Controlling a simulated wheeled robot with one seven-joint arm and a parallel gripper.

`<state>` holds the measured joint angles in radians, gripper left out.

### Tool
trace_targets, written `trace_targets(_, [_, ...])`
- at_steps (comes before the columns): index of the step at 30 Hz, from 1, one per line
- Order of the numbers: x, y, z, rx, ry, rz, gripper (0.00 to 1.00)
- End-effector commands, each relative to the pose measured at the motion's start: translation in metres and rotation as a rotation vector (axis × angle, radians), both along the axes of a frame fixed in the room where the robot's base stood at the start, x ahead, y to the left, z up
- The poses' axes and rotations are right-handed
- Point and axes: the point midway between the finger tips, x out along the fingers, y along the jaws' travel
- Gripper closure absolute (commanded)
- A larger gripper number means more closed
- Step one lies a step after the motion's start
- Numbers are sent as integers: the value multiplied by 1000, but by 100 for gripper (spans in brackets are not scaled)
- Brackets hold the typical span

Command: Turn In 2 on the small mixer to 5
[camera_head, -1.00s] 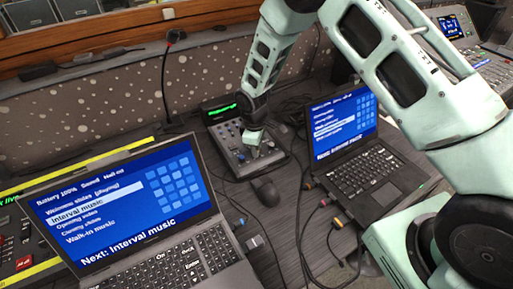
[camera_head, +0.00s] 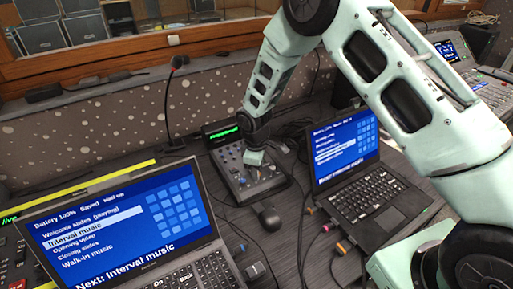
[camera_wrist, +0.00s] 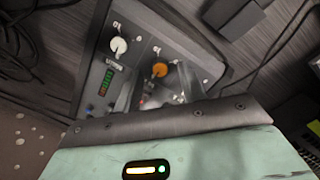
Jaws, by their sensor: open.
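The small mixer (camera_head: 229,172), a dark box with several small knobs, sits on the desk between the two laptops. My gripper (camera_head: 255,160) is over its right half, pointing down, and hides part of the panel. I cannot tell whether the fingertips touch a knob. In the wrist view the mixer panel (camera_wrist: 135,48) shows a white knob (camera_wrist: 119,45), an orange knob (camera_wrist: 160,69), a lit level meter (camera_wrist: 107,80) and small blue knobs (camera_wrist: 88,108). My gripper, open, is blurred there and covers the panel's lower right. The In 2 label and its setting are unreadable.
A green-lit display (camera_head: 222,134) stands behind the mixer. A mouse (camera_head: 268,215) lies in front. A left laptop (camera_head: 215,268) and a right laptop (camera_head: 370,200) flank it. Cables (camera_head: 302,240) run across the desk between them.

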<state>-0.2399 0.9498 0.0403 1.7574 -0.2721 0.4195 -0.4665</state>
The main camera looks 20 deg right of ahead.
Motion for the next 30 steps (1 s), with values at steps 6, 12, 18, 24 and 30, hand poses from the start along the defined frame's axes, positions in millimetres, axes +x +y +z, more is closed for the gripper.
trace_targets(6, [-1, 3, 47, 3, -7, 1, 59])
trace_targets(12, [-3, 6, 95, 2, -6, 0, 59])
trace_targets(18, [-6, 9, 134, 2, -5, 0, 59])
trace_targets(24, [-7, 10, 154, 0, -1, 1, 59])
trace_targets(30, [-8, 10, 159, 0, 0, 1, 59])
